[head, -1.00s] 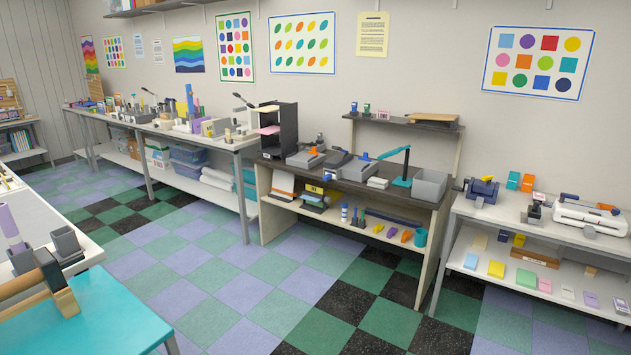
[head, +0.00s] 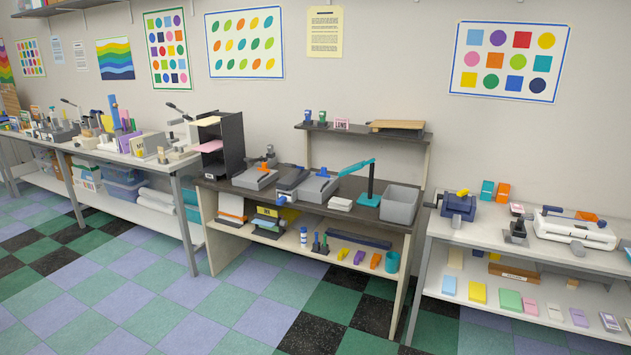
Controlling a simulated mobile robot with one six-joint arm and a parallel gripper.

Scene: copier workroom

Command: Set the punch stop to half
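I cannot tell for sure which device is the punch, and no punch stop can be made out at this size. On the right bench stand a small dark device (head: 516,231) and a long white machine with an orange part (head: 575,231). My gripper is not in view.
The dark-topped bench (head: 345,211) also holds a black paper rack (head: 231,145), a teal jointed stand (head: 369,185) and a grey bin (head: 400,205). A blue crank device (head: 459,206) stands on the right bench. The checkered floor (head: 240,310) in front is clear.

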